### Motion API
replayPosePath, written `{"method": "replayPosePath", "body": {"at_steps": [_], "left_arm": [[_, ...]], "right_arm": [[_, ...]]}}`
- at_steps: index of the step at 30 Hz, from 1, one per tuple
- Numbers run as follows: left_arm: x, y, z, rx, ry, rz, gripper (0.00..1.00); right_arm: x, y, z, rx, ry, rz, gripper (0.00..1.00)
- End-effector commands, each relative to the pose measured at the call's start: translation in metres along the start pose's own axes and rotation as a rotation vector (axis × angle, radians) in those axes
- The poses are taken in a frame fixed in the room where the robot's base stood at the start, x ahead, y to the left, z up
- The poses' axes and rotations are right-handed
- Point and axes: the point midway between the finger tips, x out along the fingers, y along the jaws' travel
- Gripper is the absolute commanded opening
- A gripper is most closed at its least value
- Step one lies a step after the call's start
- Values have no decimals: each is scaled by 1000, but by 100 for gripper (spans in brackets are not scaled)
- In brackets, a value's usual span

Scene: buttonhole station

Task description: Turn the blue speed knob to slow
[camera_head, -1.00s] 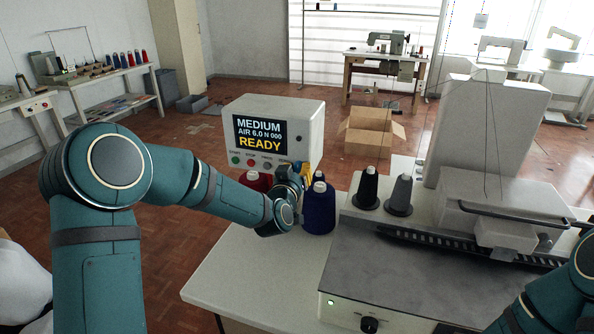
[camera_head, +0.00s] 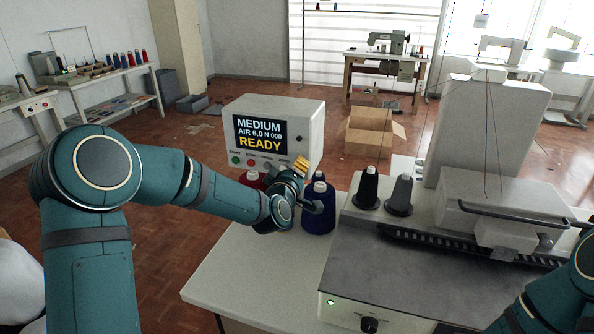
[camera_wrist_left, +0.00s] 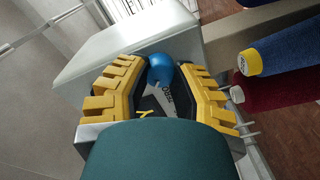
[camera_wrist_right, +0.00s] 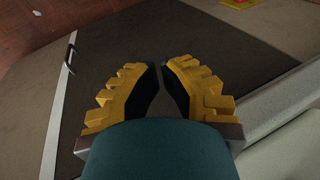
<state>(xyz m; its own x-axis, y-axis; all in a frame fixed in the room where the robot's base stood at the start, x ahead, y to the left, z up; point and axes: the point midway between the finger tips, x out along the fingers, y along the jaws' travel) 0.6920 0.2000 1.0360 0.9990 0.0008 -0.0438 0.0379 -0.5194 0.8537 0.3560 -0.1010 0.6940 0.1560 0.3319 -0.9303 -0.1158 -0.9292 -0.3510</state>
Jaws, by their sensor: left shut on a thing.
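The white control box (camera_head: 300,120) stands on the table, its screen (camera_head: 260,135) reading MEDIUM, AIR 6.0 N 000, READY. My left gripper (camera_head: 303,170) is at the lower right of its front and covers part of that face. In the left wrist view, the round blue knob (camera_wrist_left: 160,67) sits between the fingertips of my left gripper (camera_wrist_left: 162,76), which is shut on it. Which way the knob points is hard to read. In the right wrist view, my right gripper (camera_wrist_right: 160,72) is empty, its fingertips a little apart.
Blue thread cone (camera_head: 318,210) and red thread cone (camera_head: 250,180) stand close to my left gripper. Dark cones (camera_head: 368,190) stand on the sewing machine (camera_head: 425,270) at right. The table's front left (camera_head: 235,275) is clear.

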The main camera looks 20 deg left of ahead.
Motion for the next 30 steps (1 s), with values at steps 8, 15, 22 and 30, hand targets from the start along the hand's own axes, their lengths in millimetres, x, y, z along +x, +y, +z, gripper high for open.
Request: {"method": "replayPosePath", "body": {"at_steps": [8,15,22,30], "left_arm": [[1,2,-3,-263,-8,3,0],[1,1,-4,-490,-19,2,0],[1,1,-4,-709,-32,0,0],[1,0,-4,-954,-45,0,0]], "right_arm": [[0,0,0,0,0,0,0],[0,0,0,0,0,0,0],[0,0,0,0,0,0,0],[0,0,0,0,0,0,0]]}}
